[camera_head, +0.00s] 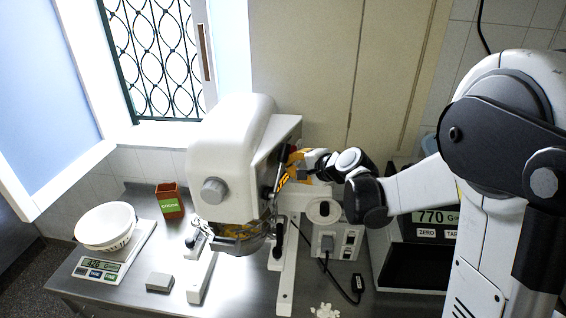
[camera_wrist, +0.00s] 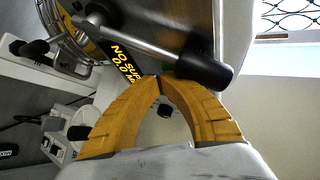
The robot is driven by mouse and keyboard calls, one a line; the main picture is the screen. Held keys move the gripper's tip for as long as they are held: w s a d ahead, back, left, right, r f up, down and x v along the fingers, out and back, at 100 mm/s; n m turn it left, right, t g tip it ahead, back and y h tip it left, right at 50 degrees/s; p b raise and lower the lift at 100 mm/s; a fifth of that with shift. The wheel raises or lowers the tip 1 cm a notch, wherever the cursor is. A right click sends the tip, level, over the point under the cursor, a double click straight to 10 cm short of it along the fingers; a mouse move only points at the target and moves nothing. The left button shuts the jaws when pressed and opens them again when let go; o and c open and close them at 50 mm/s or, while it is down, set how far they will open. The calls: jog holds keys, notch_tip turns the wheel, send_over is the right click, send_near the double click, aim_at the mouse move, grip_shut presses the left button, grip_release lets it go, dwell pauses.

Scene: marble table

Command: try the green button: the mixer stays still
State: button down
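The white mixer (camera_head: 232,150) stands on the steel table, its metal bowl and wire guard under the head. My gripper (camera_head: 285,176) is at the right side of the mixer head. In the wrist view its curved yellow fingers (camera_wrist: 160,79) meet at the tips with nothing seen between them. A black display (camera_wrist: 124,66) beyond the tips reads "NO SUP" and "0.0 M" in yellow, the rest cut off. A metal bar with a black grip (camera_wrist: 205,68) lies close by the fingertips.
A white socket box (camera_head: 335,228) stands behind right, with a black cable and connector (camera_head: 357,284) in front. A scale (camera_head: 101,267) with a white bowl (camera_head: 105,226), a brown box (camera_head: 169,201) and a grey block (camera_head: 160,282) are left. Another scale (camera_head: 436,218) is right.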

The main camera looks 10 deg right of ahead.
jog(key=shift+w+a, duration=0.25)
jog(key=shift+a, duration=0.15)
dwell(0.7)
jog(key=shift+s+d, duration=0.1)
jog(key=shift+d, duration=0.05)
jog(key=shift+s+d+b, duration=0.35)
jog(key=shift+s+d, duration=0.05)
jog(key=shift+d, duration=0.05)
jog(key=shift+f, duration=0.1)
jog(key=s+d, duration=0.1)
jog(key=d, duration=0.1)
jog(key=s+d, duration=0.2)
dwell(0.5)
dwell(0.4)
